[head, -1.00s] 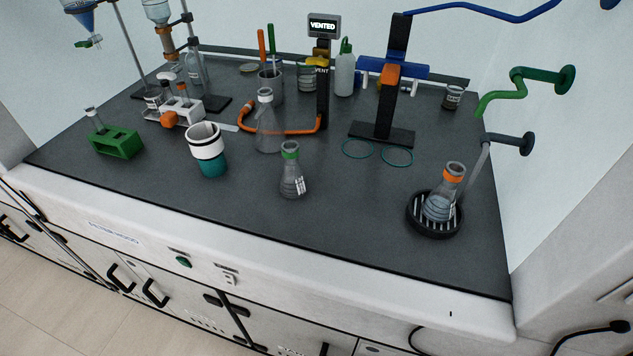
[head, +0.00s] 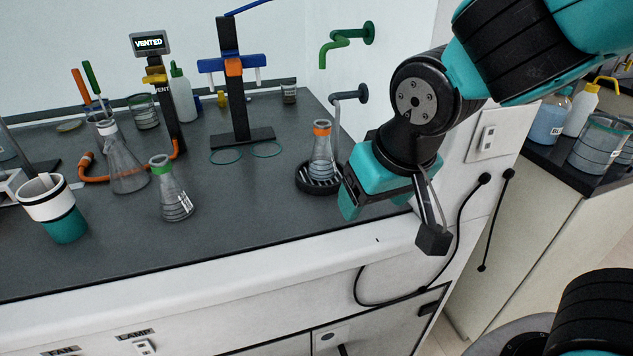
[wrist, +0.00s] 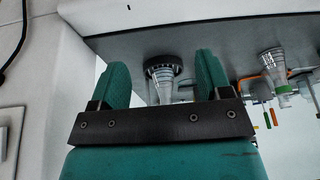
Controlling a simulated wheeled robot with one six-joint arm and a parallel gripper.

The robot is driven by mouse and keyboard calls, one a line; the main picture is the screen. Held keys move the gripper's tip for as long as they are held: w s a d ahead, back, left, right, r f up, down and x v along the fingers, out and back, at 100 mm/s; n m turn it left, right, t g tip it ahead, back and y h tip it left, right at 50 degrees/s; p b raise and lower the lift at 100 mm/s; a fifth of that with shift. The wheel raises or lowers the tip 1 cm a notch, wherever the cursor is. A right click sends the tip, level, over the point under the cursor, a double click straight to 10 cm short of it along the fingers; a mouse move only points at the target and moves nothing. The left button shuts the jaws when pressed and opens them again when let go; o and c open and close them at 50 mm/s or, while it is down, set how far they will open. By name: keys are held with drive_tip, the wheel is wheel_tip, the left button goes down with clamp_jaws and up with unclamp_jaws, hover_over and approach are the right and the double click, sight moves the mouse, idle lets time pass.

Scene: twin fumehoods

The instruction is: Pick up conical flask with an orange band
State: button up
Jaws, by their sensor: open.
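The conical flask with an orange band (head: 322,155) is clear glass and stands upright in a round black slatted holder (head: 305,186) near the right end of the bench. In the wrist view the flask (wrist: 162,80) shows between my two fingers, with the dark holder (wrist: 160,62) behind it; its orange band is not visible there. My gripper (head: 352,187) is just right of the flask and holder in the head view, partly overlapping the holder's edge. In the wrist view my gripper (wrist: 160,85) is open, with teal fingers either side of the flask and gaps between.
A green-banded flask (head: 172,190) and a larger clear flask (head: 123,165) stand left. A black stand with a blue clamp (head: 236,95) is behind. A grey pipe outlet (head: 350,96) rises behind the orange-banded flask. The fumehood side wall (head: 480,140) is close on the right.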

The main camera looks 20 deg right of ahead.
sight(322, 135)
drive_tip(key=shift+m, duration=0.3)
drive_tip(key=w+p, duration=0.4)
drive_tip(key=w, duration=0.1)
drive_tip(key=w+p, duration=0.5)
drive_tip(key=w, duration=0.1)
drive_tip(key=w+f+p, duration=0.1)
drive_tip(key=w+p, duration=0.3)
drive_tip(key=w, duration=0.1)
drive_tip(key=shift+w+p, duration=0.15)
drive_tip(key=shift+p, duration=0.2)
drive_tip(key=shift+t, duration=0.3)
drive_tip(key=w+p, duration=0.1)
drive_tip(key=w, duration=0.3)
drive_tip(key=shift+w+r+p, duration=0.15)
drive_tip(key=shift+w+p, duration=0.25)
drive_tip(key=shift+w+f, duration=0.2)
drive_tip(key=shift+f, duration=0.45)
drive_tip(key=shift+a, duration=0.1)
drive_tip(key=c, duration=1.1)
drive_tip(key=shift+c, duration=0.2)
drive_tip(key=shift+r, duration=0.15)
